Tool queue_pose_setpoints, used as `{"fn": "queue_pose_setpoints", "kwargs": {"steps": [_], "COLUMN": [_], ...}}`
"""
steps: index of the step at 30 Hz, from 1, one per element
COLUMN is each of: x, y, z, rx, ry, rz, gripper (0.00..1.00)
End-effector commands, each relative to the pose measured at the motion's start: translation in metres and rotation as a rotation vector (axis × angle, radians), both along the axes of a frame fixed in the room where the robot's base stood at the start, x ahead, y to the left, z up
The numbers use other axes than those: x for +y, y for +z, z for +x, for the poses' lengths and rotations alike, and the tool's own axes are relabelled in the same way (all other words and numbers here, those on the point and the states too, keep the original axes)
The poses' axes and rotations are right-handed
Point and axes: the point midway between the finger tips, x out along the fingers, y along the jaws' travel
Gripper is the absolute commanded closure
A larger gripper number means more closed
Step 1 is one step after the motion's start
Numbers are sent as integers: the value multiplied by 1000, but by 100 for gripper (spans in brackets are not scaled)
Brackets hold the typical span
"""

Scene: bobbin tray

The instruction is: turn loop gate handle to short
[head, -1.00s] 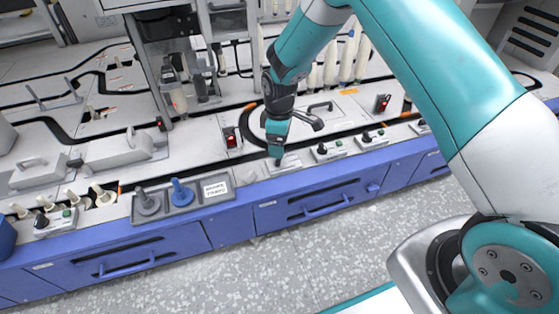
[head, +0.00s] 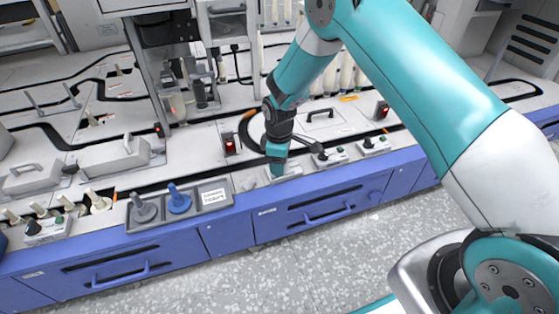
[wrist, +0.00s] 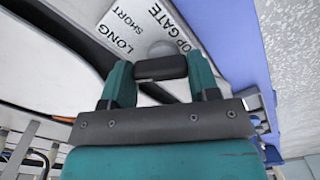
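The loop gate handle is a short dark bar (wrist: 160,67) in the wrist view. It lies crosswise between the two teal fingers of my gripper (wrist: 160,75), which seem to touch its ends. A pale round piece (wrist: 163,48) shows just beyond the bar. The white label plate (wrist: 140,25) behind it reads LONG, SHORT and part of LOOP GATE. Which word the handle points at I cannot tell. In the head view my gripper (head: 276,172) is down at a small pale switch box (head: 291,171) near the bench's front edge, hiding the handle.
A grey tray (head: 217,205) with a grey knob-shaped piece (head: 144,210) and a blue one (head: 179,202) is left of my gripper. Two similar switch boxes (head: 330,158) (head: 374,147) stand to the right. A red-lit switch (head: 230,145) is behind. Blue drawers (head: 320,208) front the bench.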

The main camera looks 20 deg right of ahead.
Motion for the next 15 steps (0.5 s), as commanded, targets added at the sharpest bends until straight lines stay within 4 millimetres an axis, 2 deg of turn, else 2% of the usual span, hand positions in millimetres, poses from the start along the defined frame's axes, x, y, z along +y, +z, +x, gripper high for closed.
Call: {"fn": "queue_pose_setpoints", "kwargs": {"steps": [8, 15], "x": [0, -1], "y": [2, 4], "z": [0, -1], "rx": [1, 1], "ry": [-35, -168], "rz": [0, 0], "gripper": [68, 68]}}
